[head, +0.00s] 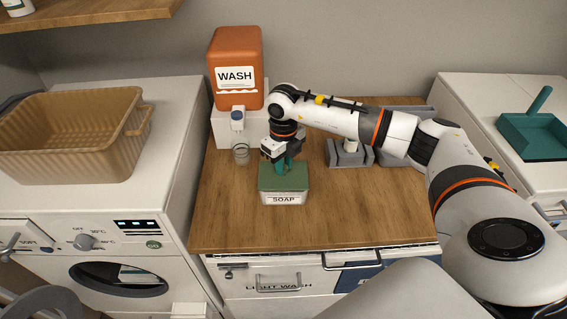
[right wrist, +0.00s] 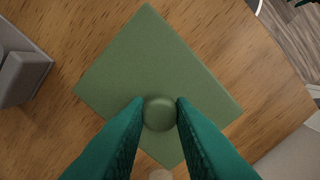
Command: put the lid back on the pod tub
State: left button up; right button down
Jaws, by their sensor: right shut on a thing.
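The pod tub (head: 283,198) is a pale box with a SOAP label, standing on the wooden counter. Its square green lid (head: 284,178) lies level at the tub's top; I cannot tell whether it is fully seated or a hair above the rim. My right gripper (head: 285,161) points down over the lid. In the right wrist view its teal fingers are closed on the lid's round knob (right wrist: 159,113), and the flat green lid (right wrist: 150,65) hides the tub below. My left gripper is not in view.
An orange WASH dispenser (head: 235,80) on a white stand and a small glass (head: 241,154) stand behind the tub to the left. A grey holder (head: 348,154) stands to the right, under my arm. The wooden counter (head: 225,225) is clear at the front.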

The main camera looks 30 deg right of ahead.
jog(key=shift+f+b, duration=0.5)
jog(key=shift+b, duration=0.25)
dwell(1.5)
dwell(0.3)
jog(key=c, duration=0.7)
grip_release()
jog(key=shift+r, duration=0.15)
jog(key=shift+r+p, duration=2.1)
jog(key=shift+r, duration=1.3)
grip_shut()
